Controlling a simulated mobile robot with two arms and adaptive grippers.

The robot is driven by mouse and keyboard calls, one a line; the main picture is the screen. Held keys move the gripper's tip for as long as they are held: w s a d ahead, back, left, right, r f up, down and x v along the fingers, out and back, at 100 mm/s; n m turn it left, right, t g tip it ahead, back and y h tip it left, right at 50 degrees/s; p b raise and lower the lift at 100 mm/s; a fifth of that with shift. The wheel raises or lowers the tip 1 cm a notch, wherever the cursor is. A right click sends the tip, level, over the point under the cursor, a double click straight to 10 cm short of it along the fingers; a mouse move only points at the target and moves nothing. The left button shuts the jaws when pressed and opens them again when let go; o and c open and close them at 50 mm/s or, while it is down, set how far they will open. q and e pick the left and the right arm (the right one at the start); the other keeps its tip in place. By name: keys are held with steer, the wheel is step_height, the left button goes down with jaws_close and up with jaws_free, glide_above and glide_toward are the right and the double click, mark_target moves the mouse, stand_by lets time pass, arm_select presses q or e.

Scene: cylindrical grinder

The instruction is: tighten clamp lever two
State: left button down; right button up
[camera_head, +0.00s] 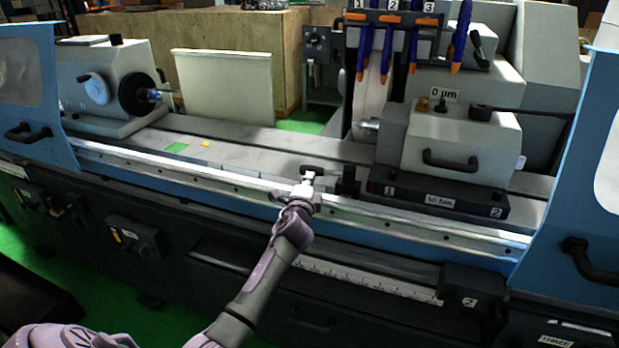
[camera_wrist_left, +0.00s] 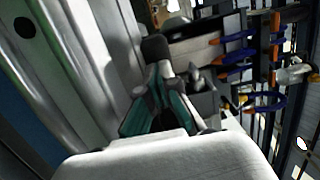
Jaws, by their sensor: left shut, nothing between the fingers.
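The tailstock's dark base (camera_head: 430,199) carries a "1" label at its left end and a "2" label (camera_head: 496,212) at its right end, with a "50 Nm" plate between. I cannot pick out a clamp lever by the "2" label. My left gripper (camera_head: 307,180) is shut and empty over the front rail, left of the base and apart from the "2" end. A small dark piece (camera_head: 313,170) shows at its tips; I cannot tell what it is. In the left wrist view the teal-sided gripper fingers (camera_wrist_left: 160,98) are close together. My right gripper is not in view.
A black block (camera_head: 347,183) stands just right of the gripper. The grey tailstock (camera_head: 462,140) has a black front handle (camera_head: 450,161). A blue door (camera_head: 570,170) bounds the right. The bed (camera_head: 240,150) is mostly clear leftward.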

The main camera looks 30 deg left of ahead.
arm_select(q)
steer(key=shift+w+a+r+m+t+h+p, duration=0.15)
steer(key=shift+w+a+m+t+h+p, duration=0.2)
steer(key=shift+w+a+m+h, duration=0.4)
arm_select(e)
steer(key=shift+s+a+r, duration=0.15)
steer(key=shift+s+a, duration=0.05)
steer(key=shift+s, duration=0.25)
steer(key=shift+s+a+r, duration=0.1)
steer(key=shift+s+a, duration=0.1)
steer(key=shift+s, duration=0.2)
arm_select(q)
steer(key=shift+w, duration=0.25)
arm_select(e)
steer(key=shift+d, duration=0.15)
